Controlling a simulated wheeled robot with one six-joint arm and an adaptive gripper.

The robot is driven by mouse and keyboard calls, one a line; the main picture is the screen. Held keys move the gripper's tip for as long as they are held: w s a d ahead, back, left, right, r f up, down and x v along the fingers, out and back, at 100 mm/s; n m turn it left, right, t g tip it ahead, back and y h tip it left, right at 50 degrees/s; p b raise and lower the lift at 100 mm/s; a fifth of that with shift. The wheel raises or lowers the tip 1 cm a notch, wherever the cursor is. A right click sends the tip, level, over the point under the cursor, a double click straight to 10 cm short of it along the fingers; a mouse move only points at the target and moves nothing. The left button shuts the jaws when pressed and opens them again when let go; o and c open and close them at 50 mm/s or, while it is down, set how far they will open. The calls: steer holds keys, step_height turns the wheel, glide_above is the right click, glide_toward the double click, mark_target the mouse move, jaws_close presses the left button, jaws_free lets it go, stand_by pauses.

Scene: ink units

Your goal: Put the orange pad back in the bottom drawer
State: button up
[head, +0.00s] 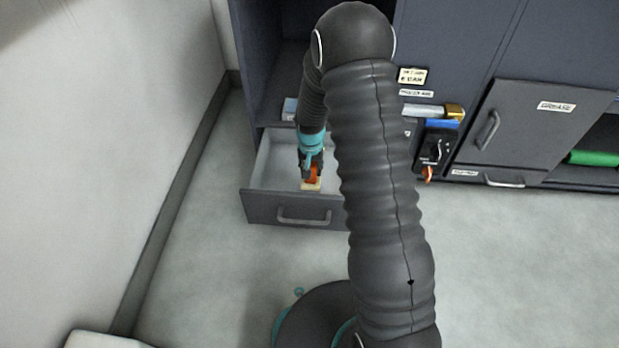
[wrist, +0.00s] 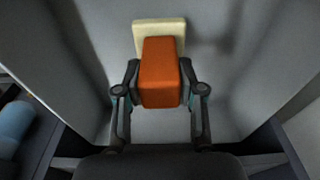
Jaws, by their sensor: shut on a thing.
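The orange pad (wrist: 160,75) is an orange block between the two fingers of my gripper (wrist: 160,92) in the wrist view. The gripper is shut on it. A cream-coloured piece (wrist: 158,30) shows at the pad's far end; I cannot tell whether it is part of the pad. In the head view, the orange pad (head: 313,174) and my gripper (head: 311,168) are over the inside of the open bottom drawer (head: 292,212). The pad is low in the drawer. Whether it touches the drawer floor is unclear. My arm hides the drawer's right side.
The drawer's walls (wrist: 80,60) stand on both sides of my gripper. Above the drawer is an open cabinet bay. To the right are a panel with a dark switch (head: 433,150), a grey door marked GREASE (head: 520,125) and a green roll (head: 594,158). A wall stands at left.

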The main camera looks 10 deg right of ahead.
steer(key=shift+a+f, duration=0.3)
steer(key=shift+f, duration=0.05)
steer(key=shift+w+f+b, duration=0.1)
steer(key=shift+f+b, duration=0.2)
steer(key=shift+f, duration=1.55)
steer(key=shift+f, duration=0.15)
steer(key=o, duration=1.2)
